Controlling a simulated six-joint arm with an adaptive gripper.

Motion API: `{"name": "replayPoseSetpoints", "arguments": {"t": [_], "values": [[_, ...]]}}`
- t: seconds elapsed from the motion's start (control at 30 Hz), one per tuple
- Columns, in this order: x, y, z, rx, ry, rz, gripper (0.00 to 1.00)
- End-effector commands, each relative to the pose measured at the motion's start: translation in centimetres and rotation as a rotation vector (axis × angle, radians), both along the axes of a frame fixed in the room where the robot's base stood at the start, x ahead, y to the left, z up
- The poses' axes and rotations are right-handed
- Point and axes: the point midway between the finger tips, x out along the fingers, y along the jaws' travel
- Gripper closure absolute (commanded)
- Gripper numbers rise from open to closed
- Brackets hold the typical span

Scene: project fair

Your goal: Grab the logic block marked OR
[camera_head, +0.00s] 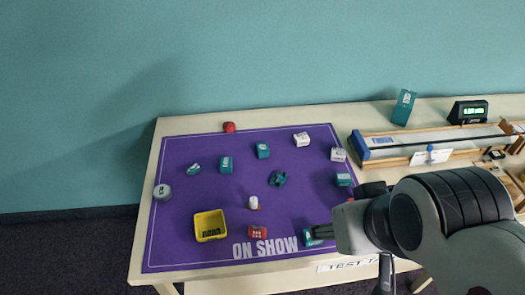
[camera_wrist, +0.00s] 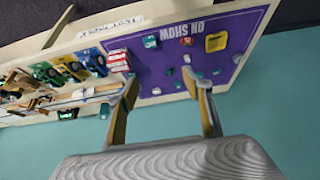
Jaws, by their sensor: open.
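Several small blocks lie on the purple mat (camera_head: 225,200), and their markings are too small to read, so I cannot tell which is OR. Teal blocks show at the left (camera_head: 226,165), centre (camera_head: 262,150), right (camera_head: 343,180) and front (camera_head: 311,238). Two white blocks (camera_head: 301,139) (camera_head: 338,154) lie at the back right, and a red block (camera_head: 257,231) near the front. My gripper (camera_head: 337,212) is over the mat's right front side, partly hiding it. In the wrist view my gripper (camera_wrist: 158,80) is open, with nothing between its fingers.
A white object (camera_head: 253,203) stands mid-mat. A long wooden track (camera_head: 420,142), a teal box (camera_head: 403,107) and a green display (camera_head: 468,112) are to the right.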

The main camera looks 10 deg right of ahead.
Motion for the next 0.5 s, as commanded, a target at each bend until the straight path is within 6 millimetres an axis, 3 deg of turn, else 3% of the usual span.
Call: {"name": "replayPoseSetpoints", "arguments": {"t": [0.27, 0.5], "values": [[2.6, 0.0, 0.3, -0.001, -0.022, 0.003, 0.50], [7.6, 0.1, 0.5, -0.004, -0.068, 0.008, 0.50]]}}
